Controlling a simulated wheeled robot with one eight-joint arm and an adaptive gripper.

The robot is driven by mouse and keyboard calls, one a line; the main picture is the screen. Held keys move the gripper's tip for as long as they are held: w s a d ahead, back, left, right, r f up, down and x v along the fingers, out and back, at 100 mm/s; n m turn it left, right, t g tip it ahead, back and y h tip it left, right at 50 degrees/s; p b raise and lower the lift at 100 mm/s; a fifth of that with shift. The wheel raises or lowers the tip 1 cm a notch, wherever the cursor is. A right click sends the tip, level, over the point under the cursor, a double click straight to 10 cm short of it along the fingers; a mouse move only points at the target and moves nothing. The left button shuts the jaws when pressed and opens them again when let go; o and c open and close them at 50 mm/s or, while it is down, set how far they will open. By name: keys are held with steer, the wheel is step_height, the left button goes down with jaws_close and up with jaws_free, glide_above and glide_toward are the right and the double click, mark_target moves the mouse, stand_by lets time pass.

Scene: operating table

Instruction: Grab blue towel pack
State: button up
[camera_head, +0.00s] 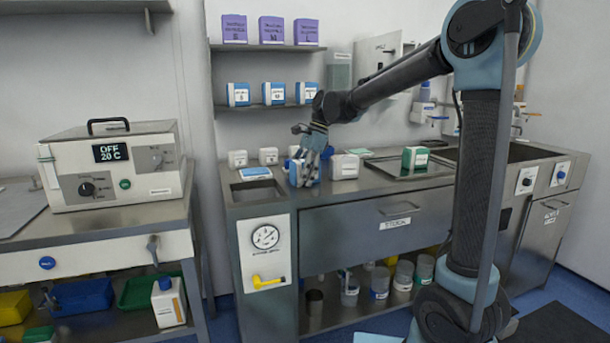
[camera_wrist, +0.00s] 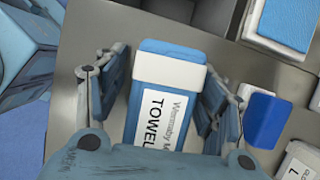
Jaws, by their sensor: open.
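The blue towel pack (camera_wrist: 160,97) is a blue and white block with a white label reading "TOWEL" in the wrist view. It sits on the metal counter, and in the head view it (camera_head: 312,172) is partly hidden by my gripper. My gripper (camera_wrist: 163,82) is open, with one finger on each side of the pack. The left finger seems to have a small gap to the pack; the right finger is close to it, and I cannot tell if it touches. In the head view my gripper (camera_head: 306,168) points down at the counter.
White boxes (camera_head: 344,166) stand close right of the pack, with more (camera_head: 268,156) behind left. A blue-topped pack (camera_head: 256,172) lies by the recess at left. A green and white box (camera_head: 415,158) is on a tray at right. Shelves (camera_head: 262,105) with boxes hang above.

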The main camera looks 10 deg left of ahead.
steer(key=c, duration=1.2)
steer(key=shift+r, duration=0.1)
